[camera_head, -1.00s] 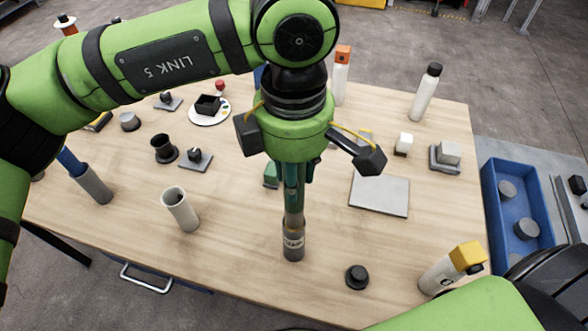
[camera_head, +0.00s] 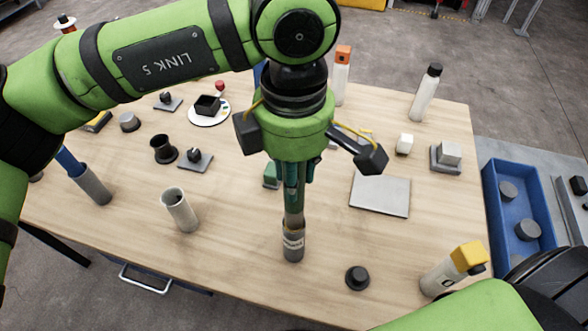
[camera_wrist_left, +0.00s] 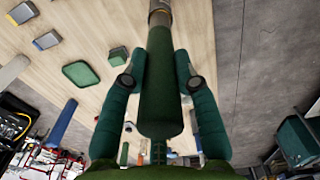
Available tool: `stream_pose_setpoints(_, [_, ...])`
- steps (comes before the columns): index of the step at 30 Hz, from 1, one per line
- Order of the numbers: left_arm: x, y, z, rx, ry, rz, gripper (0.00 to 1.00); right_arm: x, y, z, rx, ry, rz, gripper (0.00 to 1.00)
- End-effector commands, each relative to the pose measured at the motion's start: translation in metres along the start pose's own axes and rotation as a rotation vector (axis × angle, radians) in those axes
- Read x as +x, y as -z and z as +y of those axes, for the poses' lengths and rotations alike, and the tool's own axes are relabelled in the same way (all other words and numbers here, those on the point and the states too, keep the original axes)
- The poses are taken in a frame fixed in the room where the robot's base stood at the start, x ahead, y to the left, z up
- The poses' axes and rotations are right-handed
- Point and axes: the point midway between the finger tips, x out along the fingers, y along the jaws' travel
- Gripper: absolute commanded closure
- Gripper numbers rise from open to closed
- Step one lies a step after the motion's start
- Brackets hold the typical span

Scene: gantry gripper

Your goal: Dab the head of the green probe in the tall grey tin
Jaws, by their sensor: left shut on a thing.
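My left gripper (camera_head: 292,185) points down over the front middle of the table, shut on the green probe. The probe's thick green handle (camera_wrist_left: 160,90) lies between the two fingers in the left wrist view. In the head view its grey lower shaft (camera_head: 293,218) runs down into the mouth of an upright grey tin with a pale label (camera_head: 293,243). The probe's head is hidden there, so I cannot tell how deep it sits or whether it touches the inside. My right gripper is not in view.
A paler open cylinder (camera_head: 180,212) stands to the left, and a grey holder (camera_head: 93,186) with a blue rod is farther left. A black knob (camera_head: 357,277) and a yellow-capped bottle (camera_head: 452,268) are to the right. A grey plate (camera_head: 380,195) lies behind them.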

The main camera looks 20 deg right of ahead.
Motion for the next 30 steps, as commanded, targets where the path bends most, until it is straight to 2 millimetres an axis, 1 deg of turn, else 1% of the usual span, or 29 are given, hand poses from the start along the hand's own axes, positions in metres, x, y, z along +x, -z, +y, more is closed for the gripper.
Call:
stream_pose_setpoints(17, [0.002, 0.000, -0.001, 0.001, 0.005, 0.002, 1.00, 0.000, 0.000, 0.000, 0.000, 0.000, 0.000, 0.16])
stream_pose_setpoints(20, [-0.002, 0.000, -0.001, 0.001, 0.005, 0.002, 1.00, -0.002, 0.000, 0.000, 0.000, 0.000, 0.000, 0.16])
stream_pose_setpoints(30, [-0.031, 0.000, 0.000, 0.000, 0.001, 0.000, 1.00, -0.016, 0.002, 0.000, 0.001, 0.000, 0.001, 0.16])
